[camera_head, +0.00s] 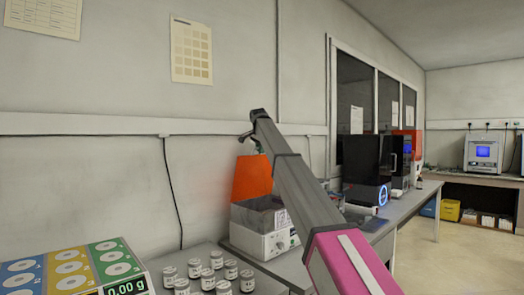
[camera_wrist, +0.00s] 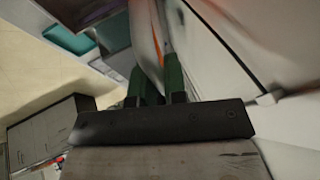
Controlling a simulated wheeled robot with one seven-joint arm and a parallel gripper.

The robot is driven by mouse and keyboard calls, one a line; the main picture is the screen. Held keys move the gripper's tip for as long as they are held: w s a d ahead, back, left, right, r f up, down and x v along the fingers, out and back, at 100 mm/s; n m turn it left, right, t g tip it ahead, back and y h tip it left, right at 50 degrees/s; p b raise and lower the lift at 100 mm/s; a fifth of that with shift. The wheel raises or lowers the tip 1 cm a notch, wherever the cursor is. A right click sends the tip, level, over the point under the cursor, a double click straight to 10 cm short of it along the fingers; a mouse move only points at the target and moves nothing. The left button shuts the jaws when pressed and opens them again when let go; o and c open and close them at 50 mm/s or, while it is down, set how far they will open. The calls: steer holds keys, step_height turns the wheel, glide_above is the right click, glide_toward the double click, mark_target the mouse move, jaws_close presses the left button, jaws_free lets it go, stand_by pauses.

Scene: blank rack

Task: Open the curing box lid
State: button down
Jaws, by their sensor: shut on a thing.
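The curing box (camera_head: 268,243) stands on the bench in the head view, a white base with a dial and grey walls. Its orange lid (camera_head: 251,180) stands steeply raised above the back of the box, so the box top shows open. My gripper (camera_head: 246,139) is at the top edge of the lid, with my arm reaching across in front of the box. In the wrist view my gripper's green fingers (camera_wrist: 156,84) are close together on a thin pale panel with an orange edge, which seems to be the lid (camera_wrist: 157,35). The exact contact is partly hidden.
Several small white-lidded jars (camera_head: 208,276) stand left of the box, beside a coloured panel with a scale display (camera_head: 126,289). A dark monitor-like machine (camera_head: 367,160) stands farther right on the bench. The wall is close behind the lid.

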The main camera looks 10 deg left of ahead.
steer(key=c, duration=1.2)
jaws_free()
steer(key=v, duration=1)
steer(key=shift+s+r, duration=0.2)
steer(key=shift+r, duration=0.15)
